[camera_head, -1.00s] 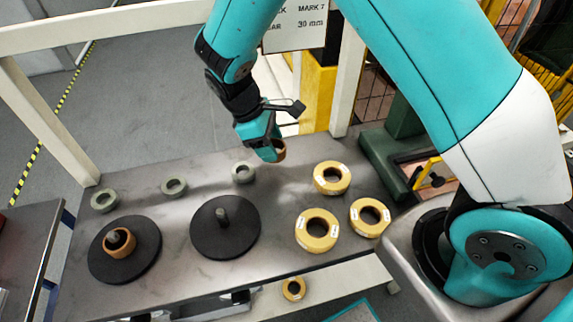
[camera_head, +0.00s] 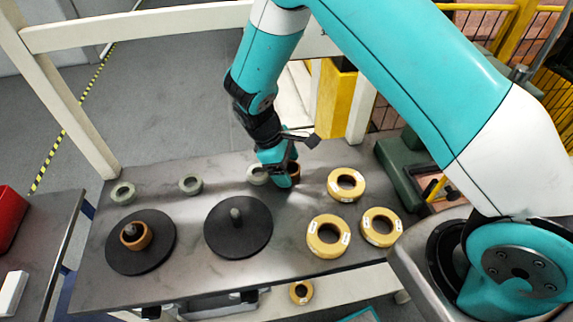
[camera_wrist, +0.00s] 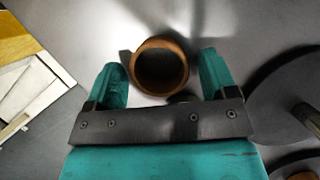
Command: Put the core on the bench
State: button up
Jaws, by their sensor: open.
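A brown ring-shaped core (camera_head: 295,173) stands at the back middle of the grey metal bench (camera_head: 180,285), partly hidden by my gripper (camera_head: 280,181). In the wrist view the core (camera_wrist: 160,91) sits between the two teal fingers of my gripper (camera_wrist: 161,70). My gripper is open, with a visible gap between the core and each finger. The core appears to rest on the bench top; its contact line is hard to see. Another brown core (camera_head: 138,243) sits around the post of the left black disc (camera_head: 120,262).
A second black disc (camera_head: 250,240) has a bare post. Grey-green rings (camera_head: 190,184) line the back edge, one (camera_head: 257,174) close beside my gripper. Yellow rolls (camera_head: 328,237) occupy the right side. Another yellow roll (camera_head: 301,292) lies below the front edge.

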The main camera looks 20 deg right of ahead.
jog(key=b+v, duration=0.2)
jog(key=v, duration=1)
